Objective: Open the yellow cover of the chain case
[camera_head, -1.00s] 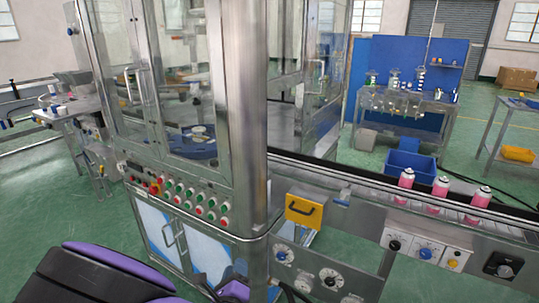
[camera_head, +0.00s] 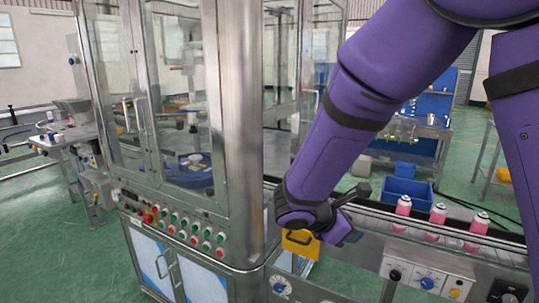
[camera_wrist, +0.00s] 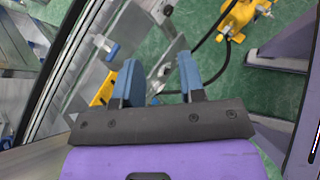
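The yellow cover (camera_head: 298,243) of the chain case has a dark handle and sits beside the steel cabinet's corner, under the conveyor's near edge. My wrist and gripper partly hide it in the head view. In the wrist view a strip of the yellow cover (camera_wrist: 103,88) shows just left of my left finger. My gripper (camera_wrist: 159,82) has two blue fingers set apart with nothing visible between them. In the head view my gripper (camera_head: 345,236) is at the right side of the cover, close to it. I cannot tell whether it touches the cover.
A steel machine cabinet (camera_head: 247,150) with a row of buttons stands left of my arm. Pink cans (camera_head: 437,213) stand on the conveyor to the right. A control box (camera_head: 427,277) is below them. A yellow device with a hose (camera_wrist: 237,18) is on the green floor.

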